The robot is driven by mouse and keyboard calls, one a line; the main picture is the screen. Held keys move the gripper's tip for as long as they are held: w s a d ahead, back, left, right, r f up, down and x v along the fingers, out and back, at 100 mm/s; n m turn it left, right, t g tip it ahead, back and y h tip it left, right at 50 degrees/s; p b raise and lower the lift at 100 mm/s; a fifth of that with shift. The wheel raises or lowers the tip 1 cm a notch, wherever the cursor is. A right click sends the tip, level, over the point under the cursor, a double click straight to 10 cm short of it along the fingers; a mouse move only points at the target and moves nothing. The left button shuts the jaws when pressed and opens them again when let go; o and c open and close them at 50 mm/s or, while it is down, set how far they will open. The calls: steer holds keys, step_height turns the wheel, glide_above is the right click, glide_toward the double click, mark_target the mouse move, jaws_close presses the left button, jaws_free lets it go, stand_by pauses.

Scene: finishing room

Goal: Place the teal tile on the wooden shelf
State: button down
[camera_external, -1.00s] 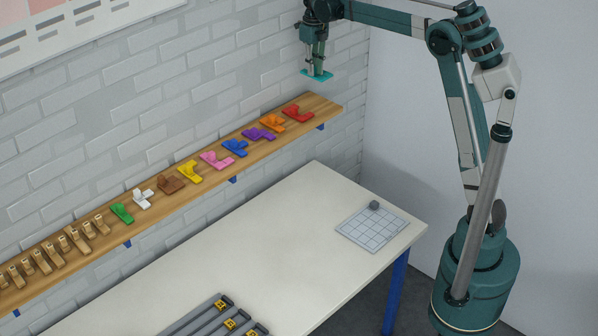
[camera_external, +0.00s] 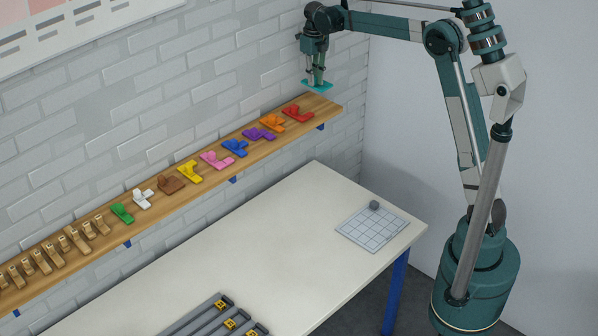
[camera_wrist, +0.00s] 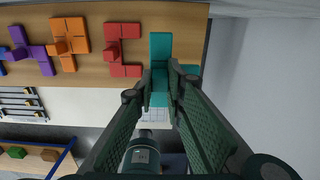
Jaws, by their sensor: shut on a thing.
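The teal tile (camera_external: 318,86) is held at the tips of my gripper (camera_external: 316,80), just above the right end of the wooden shelf (camera_external: 335,107). In the wrist view the teal tile (camera_wrist: 161,46) shows between and beyond the fingertips of my gripper (camera_wrist: 161,78), which are shut on it. There it appears over the bare end of the shelf (camera_wrist: 185,20), to the right of the red tile (camera_wrist: 123,50). The fingers hide part of the teal tile. I cannot tell whether it touches the shelf.
The red tile (camera_external: 298,114) is nearest, then the orange tile (camera_external: 272,123) and purple tile (camera_external: 259,134). Several more coloured tiles and wooden pieces line the shelf to the left. Below, a white table (camera_external: 210,245) carries a gridded board (camera_external: 365,233). The brick wall (camera_external: 150,110) stands behind the shelf.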

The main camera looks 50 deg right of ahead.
steer(key=shift+f, duration=3.1)
steer(key=shift+f, duration=0.1)
steer(key=shift+f+p, duration=0.3)
steer(key=shift+f, duration=1.5)
steer(key=shift+f, duration=0.1)
steer(key=c, duration=2.5)
jaws_free()
steer(key=shift+o, duration=0.7)
step_height(320, 180, up, 12)
steer(key=shift+r, duration=0.1)
